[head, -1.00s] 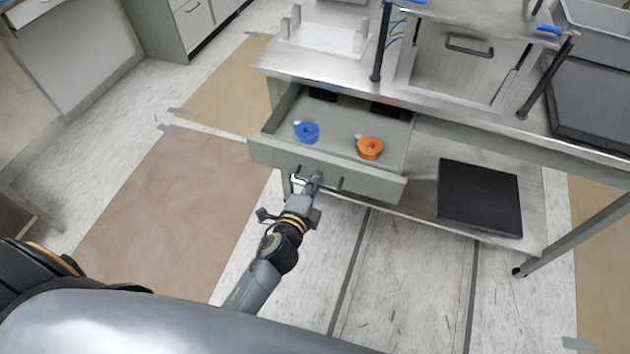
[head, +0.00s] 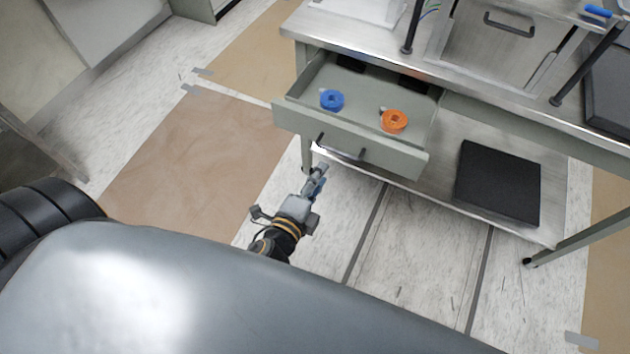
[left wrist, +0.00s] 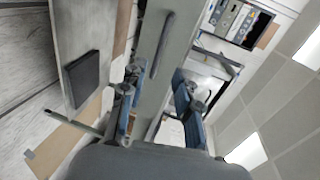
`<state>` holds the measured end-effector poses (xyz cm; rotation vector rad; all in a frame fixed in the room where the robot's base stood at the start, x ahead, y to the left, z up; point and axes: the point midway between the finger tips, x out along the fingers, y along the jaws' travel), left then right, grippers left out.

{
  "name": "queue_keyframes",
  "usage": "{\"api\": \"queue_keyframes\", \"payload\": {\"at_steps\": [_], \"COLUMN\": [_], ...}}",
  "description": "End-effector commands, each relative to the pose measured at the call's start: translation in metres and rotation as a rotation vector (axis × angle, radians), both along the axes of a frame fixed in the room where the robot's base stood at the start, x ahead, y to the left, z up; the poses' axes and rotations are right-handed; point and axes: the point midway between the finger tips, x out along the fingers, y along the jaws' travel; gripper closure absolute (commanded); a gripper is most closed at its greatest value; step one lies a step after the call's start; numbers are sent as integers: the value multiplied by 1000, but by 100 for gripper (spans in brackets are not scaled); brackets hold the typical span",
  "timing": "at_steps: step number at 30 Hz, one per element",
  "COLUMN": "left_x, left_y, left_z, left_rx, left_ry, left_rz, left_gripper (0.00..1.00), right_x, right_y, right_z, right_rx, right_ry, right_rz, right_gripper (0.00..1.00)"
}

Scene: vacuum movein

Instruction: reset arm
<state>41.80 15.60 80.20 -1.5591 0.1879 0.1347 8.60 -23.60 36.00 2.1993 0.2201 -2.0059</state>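My left gripper (head: 317,180) is in front of the drawer, below and apart from its handle (head: 341,147). In the left wrist view its two fingers (left wrist: 160,82) stand apart with nothing between them, and the drawer handle (left wrist: 163,44) shows beyond them. The grey-green drawer (head: 292,118) is pulled open under the bench top. Inside it lie a blue ring-shaped roll (head: 332,100) on the left and an orange one (head: 395,121) on the right. My right gripper is not in view.
The steel workbench (head: 455,72) stands behind the drawer, with a metal cabinet (head: 492,45) on it. A black flat box (head: 498,183) lies on the lower shelf (head: 550,215). Brown floor sheets (head: 190,165) lie at the left. The floor in front of the bench is clear.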

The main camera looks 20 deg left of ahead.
Motion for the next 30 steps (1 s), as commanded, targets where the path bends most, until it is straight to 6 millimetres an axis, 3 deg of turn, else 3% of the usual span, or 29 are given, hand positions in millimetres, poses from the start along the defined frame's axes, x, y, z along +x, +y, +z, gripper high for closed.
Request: {"api": "queue_keyframes", "payload": {"at_steps": [6,23,26,29,30], "left_x": [-16,-17,-18,-24,-28], "left_y": [1,1,-1,-7,-9], "left_z": [4,3,-11,-52,-77], "left_rx": [0,-1,-29,-119,-170], "left_ry": [0,1,29,111,161], "left_rz": [1,0,1,10,21], "left_gripper": [68,68,68,68,68], "right_x": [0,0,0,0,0], "right_y": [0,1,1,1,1], "right_z": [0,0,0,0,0], "right_rx": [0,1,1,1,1], "right_ry": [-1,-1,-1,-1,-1], "right_rz": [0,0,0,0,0], "right_gripper": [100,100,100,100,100]}}
